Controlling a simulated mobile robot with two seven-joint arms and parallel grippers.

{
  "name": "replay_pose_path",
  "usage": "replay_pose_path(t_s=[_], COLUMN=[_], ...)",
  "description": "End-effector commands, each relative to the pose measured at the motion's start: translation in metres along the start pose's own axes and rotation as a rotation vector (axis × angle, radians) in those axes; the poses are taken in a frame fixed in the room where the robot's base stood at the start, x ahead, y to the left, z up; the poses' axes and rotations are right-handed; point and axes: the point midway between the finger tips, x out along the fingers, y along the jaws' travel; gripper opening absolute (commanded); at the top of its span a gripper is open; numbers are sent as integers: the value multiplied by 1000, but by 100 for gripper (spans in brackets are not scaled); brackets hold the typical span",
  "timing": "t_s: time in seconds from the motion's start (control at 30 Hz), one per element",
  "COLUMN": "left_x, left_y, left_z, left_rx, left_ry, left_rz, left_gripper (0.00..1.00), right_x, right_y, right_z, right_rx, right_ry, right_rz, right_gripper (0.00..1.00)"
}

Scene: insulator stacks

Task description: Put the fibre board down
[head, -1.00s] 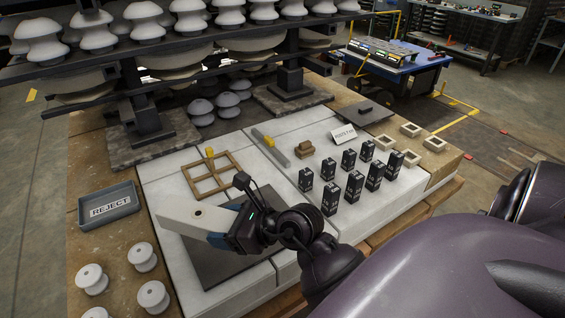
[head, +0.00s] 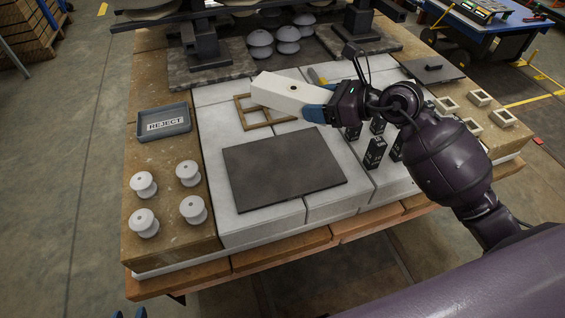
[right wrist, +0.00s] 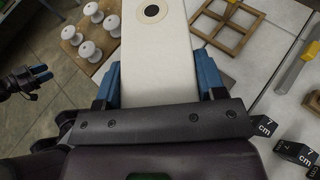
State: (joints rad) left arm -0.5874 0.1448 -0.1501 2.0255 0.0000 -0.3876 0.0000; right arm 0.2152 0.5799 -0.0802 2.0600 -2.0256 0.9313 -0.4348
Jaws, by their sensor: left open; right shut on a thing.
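The fibre board (head: 276,96), a long pale slab with a dark round hole, is held in the air above the table. My right gripper (head: 318,106) is shut on its right end. The right wrist view shows the board (right wrist: 152,55) between the two blue fingers. In the head view it partly covers a brown wooden frame (head: 243,118). A dark grey flat mat (head: 283,166) lies bare on the white slabs in front. My left gripper (head: 129,314) shows only its blue tips at the bottom edge; in the right wrist view it is open and empty (right wrist: 28,80).
A grey REJECT tray (head: 163,121) and several white spools (head: 193,209) are on the left. Black marked blocks (head: 375,153) stand close under my right arm. Pale square rings (head: 480,98) lie at the right. Shelf posts (head: 205,45) rise at the back.

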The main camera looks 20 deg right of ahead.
Motion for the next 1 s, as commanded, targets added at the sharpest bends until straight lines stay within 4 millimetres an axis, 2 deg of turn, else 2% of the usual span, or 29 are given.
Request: replay_pose_path(t_s=[0.07, 0.17, 0.7, 0.8, 1.0], left_x=[0, 2, 14, 16, 19], left_y=[0, 0, 5, 5, 5], left_z=[1, 4, 12, 11, 10], left_rx=[0, 0, 4, 7, 10], left_ry=[-1, -5, -12, -8, -5], left_rz=[0, 0, 9, 11, 13], left_gripper=[43, 43, 43, 43, 43], right_x=[0, 3, 46, 51, 55], right_y=[-3, -4, -4, -4, -4], right_z=[2, -6, -112, -123, -133], right_rx=[-2, 2, 6, 4, 0], right_ry=[4, 6, 8, 6, 5], right_rz=[3, 6, 6, 6, 4], right_gripper=[36, 36, 36, 36, 36])
